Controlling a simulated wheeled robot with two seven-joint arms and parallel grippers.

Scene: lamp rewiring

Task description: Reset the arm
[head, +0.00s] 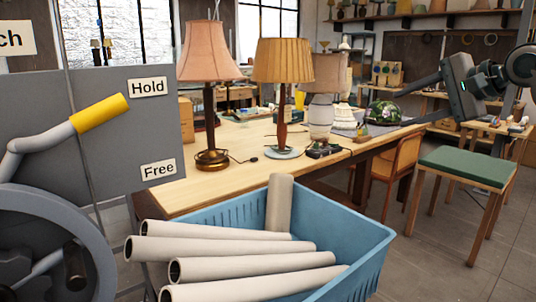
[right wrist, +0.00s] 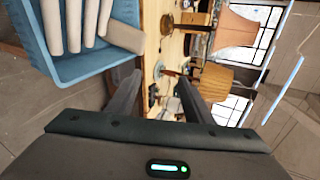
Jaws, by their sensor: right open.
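A grey lever arm (head: 42,138) with a yellow grip (head: 99,113) stands in front of a grey panel (head: 150,115) at the left of the head view. It slopes up to the right, its yellow end just left of and slightly below the "Hold" label (head: 148,87). The "Free" label (head: 158,169) is lower on the panel. My right gripper (head: 398,110) is raised at the far right, open and empty, far from the lever. Its two spread fingers also show in the right wrist view (right wrist: 157,78). My left gripper is not in view.
A grey wheel (head: 50,245) is below the lever. A blue crate (head: 365,255) of pale tubes (head: 225,248) stands in front of a wooden table (head: 200,195) with several lamps (head: 282,62). A green-seated stool (head: 468,166) and a chair (head: 405,155) are at the right.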

